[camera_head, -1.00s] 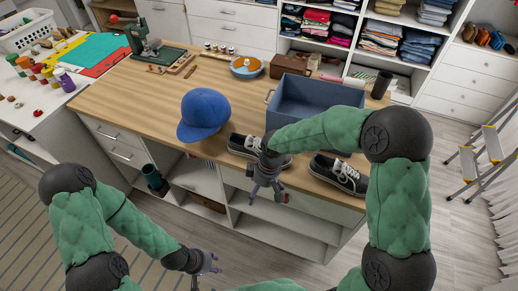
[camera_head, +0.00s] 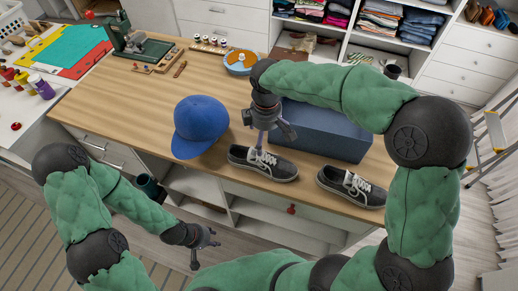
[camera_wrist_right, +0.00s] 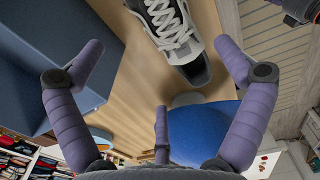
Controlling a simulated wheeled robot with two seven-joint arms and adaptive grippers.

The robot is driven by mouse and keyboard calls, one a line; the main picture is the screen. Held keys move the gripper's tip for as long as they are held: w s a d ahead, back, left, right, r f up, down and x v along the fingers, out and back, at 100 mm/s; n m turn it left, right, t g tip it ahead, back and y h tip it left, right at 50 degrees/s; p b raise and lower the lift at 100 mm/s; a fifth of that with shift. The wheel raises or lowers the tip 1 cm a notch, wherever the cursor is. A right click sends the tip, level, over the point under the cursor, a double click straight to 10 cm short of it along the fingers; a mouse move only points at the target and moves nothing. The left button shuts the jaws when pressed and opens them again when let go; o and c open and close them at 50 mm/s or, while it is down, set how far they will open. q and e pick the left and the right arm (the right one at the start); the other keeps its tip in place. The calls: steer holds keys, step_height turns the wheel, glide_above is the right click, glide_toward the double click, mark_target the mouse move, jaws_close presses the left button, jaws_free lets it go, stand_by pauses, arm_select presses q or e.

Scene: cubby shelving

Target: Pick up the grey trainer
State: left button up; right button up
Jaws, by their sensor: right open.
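Two dark grey trainers with white laces and soles stand at the front of the wooden worktop: the left trainer (camera_head: 265,165) and the right trainer (camera_head: 350,187). My right gripper (camera_head: 270,140) is just above and behind the left trainer, partly overlapping it in the head view. In the wrist view the right gripper (camera_wrist_right: 160,72) has its fingers spread and empty, with one trainer (camera_wrist_right: 168,28) ahead, partly cut off by the top edge. My left gripper (camera_head: 203,245) is low in front of the counter, with its fingers apart and empty.
A blue cap (camera_head: 201,125) lies left of the left trainer. A blue-grey bin (camera_head: 325,132) stands close behind the trainers, partly hidden by my right arm. An orange and blue round item (camera_head: 241,64) is further back.

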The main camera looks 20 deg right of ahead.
mark_target(264, 152)
steer(key=f, duration=0.2)
steer(key=f+b, duration=0.1)
steer(key=f, duration=0.3)
steer(key=shift+w+b, duration=0.25)
steer(key=shift+b, duration=0.1)
step_height(264, 152, down, 5)
steer(key=shift+s+a+r+b, duration=0.1)
steer(key=shift+s+a+b, duration=0.05)
steer(key=shift+b, duration=0.85)
steer(key=shift+c, duration=0.3)
steer(key=c, duration=1.2)
steer(key=shift+r, duration=0.1)
